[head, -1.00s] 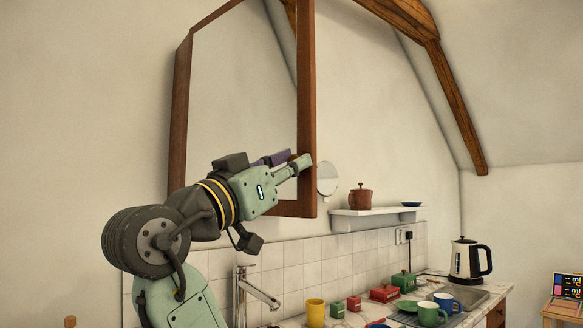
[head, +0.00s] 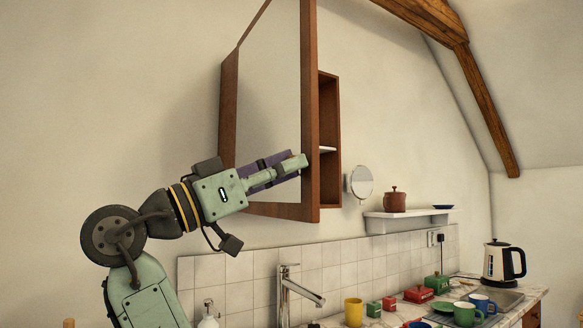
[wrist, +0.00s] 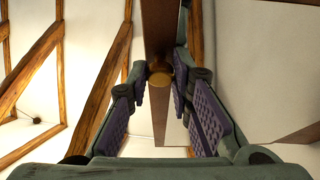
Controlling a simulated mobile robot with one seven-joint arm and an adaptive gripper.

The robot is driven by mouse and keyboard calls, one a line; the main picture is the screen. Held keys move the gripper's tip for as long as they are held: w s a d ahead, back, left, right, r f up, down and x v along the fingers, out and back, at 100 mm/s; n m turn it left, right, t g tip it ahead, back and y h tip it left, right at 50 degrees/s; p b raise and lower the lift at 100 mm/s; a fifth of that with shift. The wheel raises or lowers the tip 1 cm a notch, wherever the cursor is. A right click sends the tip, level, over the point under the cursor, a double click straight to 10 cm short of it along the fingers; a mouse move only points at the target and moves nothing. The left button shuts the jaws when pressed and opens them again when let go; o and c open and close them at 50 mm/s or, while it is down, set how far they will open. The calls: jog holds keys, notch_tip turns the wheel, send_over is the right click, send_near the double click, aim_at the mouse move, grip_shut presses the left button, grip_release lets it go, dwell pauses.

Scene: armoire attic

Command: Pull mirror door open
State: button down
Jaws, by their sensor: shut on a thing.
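The mirror door (head: 275,110) has a brown wooden frame and hangs on a wall cabinet above the sink. It stands partly open, and the cabinet's brown side and white shelf (head: 327,149) show behind its right edge. My gripper (head: 298,166) is at the lower part of the door's right edge. In the wrist view, a round brass-coloured knob (wrist: 160,76) on the door's wooden frame (wrist: 161,30) sits between my purple-padded fingers, which are shut on it. In the head view my fingers hide the knob.
A small round mirror (head: 361,181) and a shelf (head: 410,219) with a brown pot (head: 395,199) are right of the cabinet. Below are a tap (head: 290,290), a yellow cup (head: 353,311), several other cups and boxes, and a kettle (head: 503,262). The wall left of the cabinet is bare.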

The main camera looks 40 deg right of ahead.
jog(key=shift+w+a+r, duration=0.1)
jog(key=shift+a, duration=0.05)
jog(key=c, duration=1.4)
grip_release()
jog(key=v, duration=1.2)
